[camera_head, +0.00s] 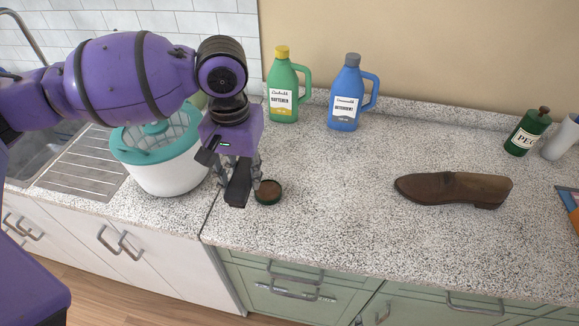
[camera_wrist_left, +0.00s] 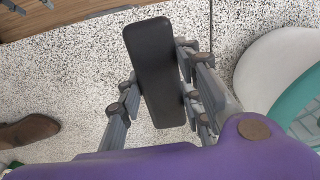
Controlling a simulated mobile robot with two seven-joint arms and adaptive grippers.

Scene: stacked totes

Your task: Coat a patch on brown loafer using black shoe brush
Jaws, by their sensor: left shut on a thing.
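My left gripper (camera_head: 240,180) is shut on the black shoe brush (camera_head: 238,192) and holds it near the front left of the counter. In the left wrist view the brush (camera_wrist_left: 155,72) is a long black block between the fingers; its bristles are hidden. A small round open tin with brown contents (camera_head: 268,191) is just right of the brush; I cannot tell whether they touch. The brown loafer (camera_head: 455,189) lies on the counter to the right, apart from the gripper, and partly shows in the left wrist view (camera_wrist_left: 28,132). My right gripper is out of view.
A white tub with a teal basket (camera_head: 165,175) stands left, close to my left gripper. A green softener bottle (camera_head: 283,88) and blue detergent bottle (camera_head: 345,105) stand at the back. The counter between tin and loafer is clear.

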